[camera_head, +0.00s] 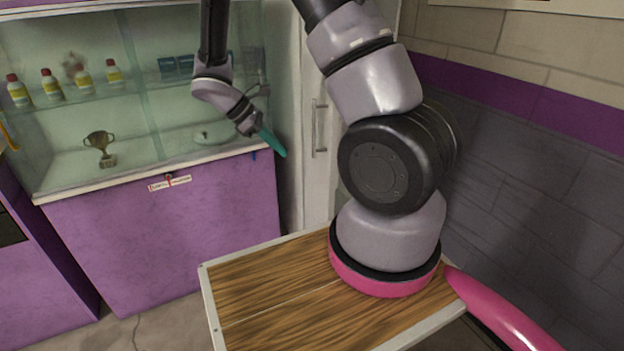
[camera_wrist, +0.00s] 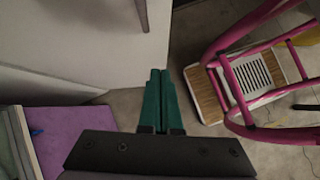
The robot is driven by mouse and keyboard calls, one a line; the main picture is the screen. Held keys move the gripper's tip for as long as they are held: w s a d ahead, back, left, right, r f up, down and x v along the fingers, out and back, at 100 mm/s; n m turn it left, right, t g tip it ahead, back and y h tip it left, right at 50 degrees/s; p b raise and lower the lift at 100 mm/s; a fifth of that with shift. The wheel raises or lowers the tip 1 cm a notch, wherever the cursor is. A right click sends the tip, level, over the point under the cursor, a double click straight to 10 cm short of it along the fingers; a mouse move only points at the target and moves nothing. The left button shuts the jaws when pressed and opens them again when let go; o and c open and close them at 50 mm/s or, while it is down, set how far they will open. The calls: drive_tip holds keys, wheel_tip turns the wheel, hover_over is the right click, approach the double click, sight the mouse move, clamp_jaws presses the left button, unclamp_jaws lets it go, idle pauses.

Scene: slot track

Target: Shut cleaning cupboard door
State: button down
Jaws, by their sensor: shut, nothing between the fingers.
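The pale cleaning cupboard door (camera_head: 318,180) stands behind my arm in the head view, with a vertical metal handle (camera_head: 319,129). In the wrist view, the door (camera_wrist: 85,38) is a grey panel at upper left, its handle (camera_wrist: 143,14) at the top edge. A dark wedge shows along its lower edge; I cannot tell how far the door stands open. My gripper (camera_head: 275,144), with green fingers, is to the left of the handle. It also shows in the wrist view (camera_wrist: 160,76), its fingers shut together and empty, near the door's lower right corner. My arm hides part of the cupboard.
A glass display case (camera_head: 130,90) on a purple base (camera_head: 170,240) holds several bottles and a trophy (camera_head: 100,147) at left. A grey and purple brick wall (camera_head: 540,170) bounds the right.

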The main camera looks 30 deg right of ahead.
wheel_tip(320, 180, down, 3)
drive_tip(key=n+h, duration=0.1)
drive_tip(key=n, duration=0.1)
approach(327, 184)
wheel_tip(327, 184, down, 4)
drive_tip(key=d, duration=0.2)
drive_tip(key=shift+s+d+f, duration=0.15)
drive_tip(key=shift+s+d, duration=0.45)
drive_tip(key=shift+d, duration=0.25)
drive_tip(key=shift+d, duration=0.1)
